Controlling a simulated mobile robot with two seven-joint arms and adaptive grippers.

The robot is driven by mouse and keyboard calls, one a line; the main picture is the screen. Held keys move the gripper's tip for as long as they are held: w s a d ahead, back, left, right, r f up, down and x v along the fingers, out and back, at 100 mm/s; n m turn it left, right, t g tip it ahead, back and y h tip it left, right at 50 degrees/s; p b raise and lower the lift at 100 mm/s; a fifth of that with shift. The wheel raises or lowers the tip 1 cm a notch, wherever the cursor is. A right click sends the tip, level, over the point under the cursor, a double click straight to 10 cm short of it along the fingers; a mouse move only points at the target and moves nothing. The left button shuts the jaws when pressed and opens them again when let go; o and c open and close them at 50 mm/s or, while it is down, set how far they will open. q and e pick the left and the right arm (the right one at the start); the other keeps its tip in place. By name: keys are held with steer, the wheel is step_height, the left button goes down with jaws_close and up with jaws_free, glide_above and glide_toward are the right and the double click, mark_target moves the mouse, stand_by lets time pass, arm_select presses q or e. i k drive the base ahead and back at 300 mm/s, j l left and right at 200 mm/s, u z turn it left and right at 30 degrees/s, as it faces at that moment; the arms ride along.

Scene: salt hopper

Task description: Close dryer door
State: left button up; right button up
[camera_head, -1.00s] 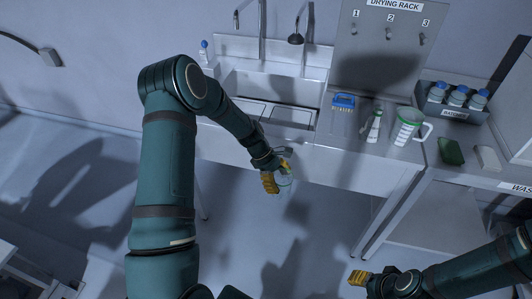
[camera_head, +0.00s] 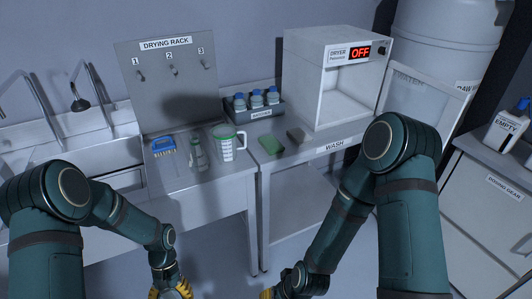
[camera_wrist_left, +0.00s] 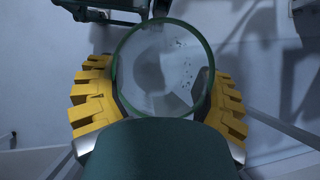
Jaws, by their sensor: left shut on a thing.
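The white dryer (camera_head: 303,88) stands on the wash bench at the back, its display (camera_head: 360,52) reading OFF. Its chamber looks empty. Its clear framed door (camera_head: 466,112) stands open, swung out to the right. My left gripper (camera_head: 172,292) is low at the left, far from the door. In the left wrist view its yellow fingers (camera_wrist_left: 160,100) are shut on a round clear vessel with a green rim (camera_wrist_left: 207,75). My right gripper (camera_head: 272,294) is at the bottom edge, mostly cut off, below and left of the dryer; its jaw state cannot be seen.
A green-rimmed jug (camera_head: 226,147), a bottle (camera_head: 197,153), a blue brush (camera_head: 162,147) and a green sponge (camera_head: 271,145) lie on the bench. A rack of blue-capped bottles (camera_head: 258,114) stands behind. A large white tank (camera_head: 440,40) is behind the door. My right forearm crosses before the bench.

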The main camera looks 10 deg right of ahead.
mark_target(327, 113)
steer(key=l, duration=0.45)
steer(key=i+l+z, duration=0.15)
steer(key=l, duration=0.25)
steer(key=i+l, duration=0.1)
steer(key=l, duration=0.3)
steer(key=i+l+z, duration=0.1)
steer(key=l, duration=0.35)
steer(key=i+l+z, duration=0.1)
steer(key=l, duration=0.3)
steer(key=i+l, duration=0.1)
steer(key=l, duration=0.3)
steer(key=i+l+z, duration=0.1)
steer(key=l, duration=0.3)
steer(key=i+l+z, duration=0.1)
steer(key=l, duration=0.3)
steer(key=i, duration=0.05)
